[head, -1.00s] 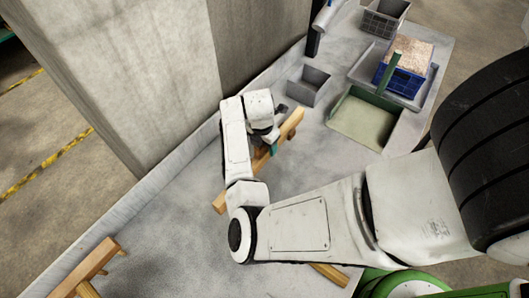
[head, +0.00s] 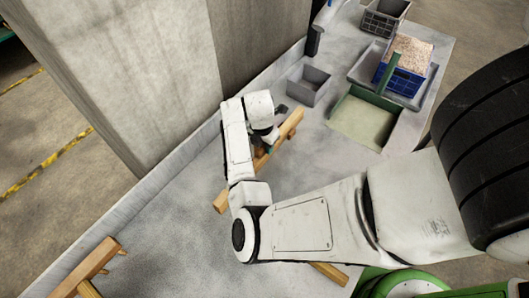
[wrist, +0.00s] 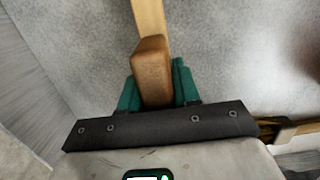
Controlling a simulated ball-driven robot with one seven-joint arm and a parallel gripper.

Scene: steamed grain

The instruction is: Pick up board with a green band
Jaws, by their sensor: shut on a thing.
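My gripper (wrist: 155,88) is shut on a brown wooden piece (wrist: 152,70), with one teal finger on each side of it. No green band shows on the part of this piece that I see, so I cannot tell whether it is the board. A pale wooden bar (wrist: 149,17) runs behind the piece in the wrist view. In the head view the bar (head: 289,127) lies slanted beneath my gripper (head: 266,149). My wrist hides much of the grasp there. I cannot tell whether the held piece touches the bar.
Another wooden frame (head: 95,262) stands at the lower left. A grey bin (head: 309,86), a green-edged tray (head: 362,122) and a blue crate of grain (head: 400,78) are at the upper right. A concrete wall (head: 150,70) rises behind the grey worktop (head: 180,235), which has bare room at lower left.

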